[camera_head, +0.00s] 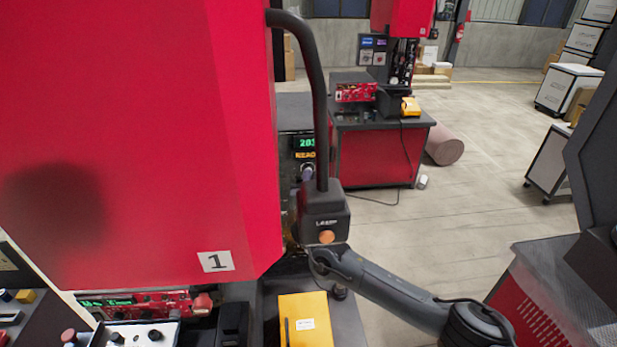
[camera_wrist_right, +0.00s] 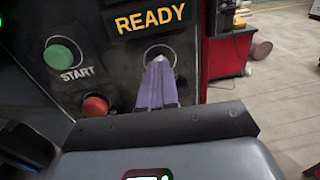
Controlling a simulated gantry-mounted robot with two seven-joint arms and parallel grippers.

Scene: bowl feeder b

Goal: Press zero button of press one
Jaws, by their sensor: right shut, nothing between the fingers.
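Press one (camera_head: 150,120) is the big red housing with a "1" label, filling the left of the head view. Its dark control panel has a display (camera_head: 305,148) with green digits and amber "READY". In the wrist view, a round button with a pale ring (camera_wrist_right: 158,49) sits below "READY" (camera_wrist_right: 150,17). No zero label is readable there. My right gripper (camera_wrist_right: 158,62) is shut and empty, its lilac fingertips over that button; I cannot tell whether they touch it. The fingertips (camera_head: 307,173) also show in the head view below the display. My left gripper is not in view.
A green START button (camera_wrist_right: 62,54) and a red button (camera_wrist_right: 95,105) are left of my fingers. A black handle (camera_head: 318,90) with an orange-button box (camera_head: 325,205) stands before my right arm. Another red station stands behind.

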